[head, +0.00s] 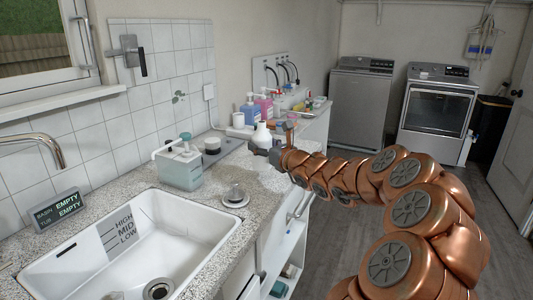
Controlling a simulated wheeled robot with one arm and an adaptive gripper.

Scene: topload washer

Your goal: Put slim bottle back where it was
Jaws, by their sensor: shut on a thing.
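My copper arm reaches from the lower right to the counter, and my dark gripper (272,155) is at its far end. The gripper is small in the picture and shut. A white bottle with a narrow neck (262,136) shows right at the jaws, upright, and appears to be the slim bottle in my grip. Its lower part is hidden by the gripper, so I cannot tell whether its base touches the counter.
The speckled counter (219,178) has a white sink (140,238) in front. Blue (250,110) and pink (264,106) bottles stand behind.

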